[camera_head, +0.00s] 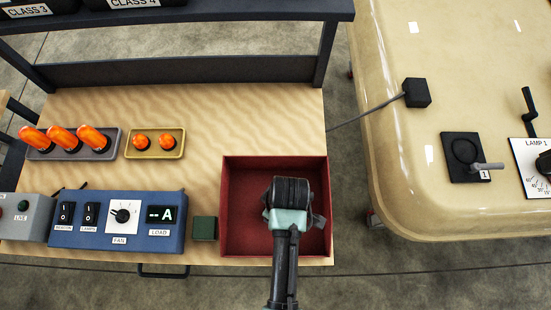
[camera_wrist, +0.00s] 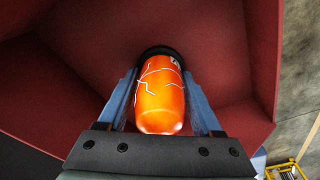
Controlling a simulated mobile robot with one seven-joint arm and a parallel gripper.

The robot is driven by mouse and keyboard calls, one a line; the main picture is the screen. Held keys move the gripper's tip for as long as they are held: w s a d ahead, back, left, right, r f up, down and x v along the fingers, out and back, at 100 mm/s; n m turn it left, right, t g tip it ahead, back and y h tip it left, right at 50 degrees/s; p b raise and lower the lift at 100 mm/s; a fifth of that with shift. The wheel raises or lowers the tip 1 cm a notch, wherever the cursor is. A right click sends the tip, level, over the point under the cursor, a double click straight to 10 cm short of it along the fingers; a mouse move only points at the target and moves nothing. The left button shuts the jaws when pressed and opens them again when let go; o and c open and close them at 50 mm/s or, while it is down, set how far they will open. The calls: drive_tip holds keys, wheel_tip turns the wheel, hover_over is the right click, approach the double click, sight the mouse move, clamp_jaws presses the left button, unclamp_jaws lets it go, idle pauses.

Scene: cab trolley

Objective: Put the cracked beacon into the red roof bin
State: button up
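The cracked beacon (camera_wrist: 160,100) is an orange dome with white crack lines and a black base. In the wrist view it lies between the two fingers of my gripper (camera_wrist: 160,85), which look closed against its sides. Its black base points away from the wrist. My gripper (camera_head: 292,222) is over and within the red roof bin (camera_head: 243,180), right of its middle. The bin's red walls (camera_wrist: 75,60) surround the beacon in the wrist view. My gripper hides the beacon in the head view. I cannot tell whether its base touches the bin floor.
A grey tray (camera_head: 117,143) with three orange beacons and a yellow tray (camera_head: 155,155) with two small orange domes stand left on the wooden top. A blue control panel (camera_head: 115,218) and a green block (camera_head: 204,228) are left of the bin. A cream body (camera_head: 400,180) stands right.

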drive_tip(key=shift+o, duration=1.4)
drive_tip(key=shift+r, duration=0.1)
drive_tip(key=r, duration=0.7)
drive_tip(key=d+r, duration=0.1)
drive_tip(key=r, duration=0.3)
drive_tip(key=shift+s+d+r, duration=0.1)
drive_tip(key=shift+s+r, duration=0.15)
drive_tip(key=shift+s, duration=0.1)
drive_tip(key=w+r+m+t+h, duration=0.1)
drive_tip(key=w+r+m+t, duration=0.2)
drive_tip(key=w+r+t, duration=0.6)
drive_tip(key=w+r+m+t, duration=0.25)
drive_tip(key=w+r, duration=0.85)
drive_tip(key=r, duration=0.7)
wheel_tip(320, 180, up, 17)
drive_tip(key=m+t, duration=0.2)
drive_tip(key=t, duration=0.5)
drive_tip(key=s+r+m+t, duration=0.2)
drive_tip(key=s+r+t, duration=0.2)
drive_tip(key=r, duration=0.6)
drive_tip(key=s+a+r+m+t, duration=0.1)
drive_tip(key=s+r+t, duration=0.3)
drive_tip(key=r, duration=0.6)
drive_tip(key=shift+s+r+m, duration=0.25)
drive_tip(key=shift+s+m, duration=0.1)
drive_tip(key=shift+s, duration=0.55)
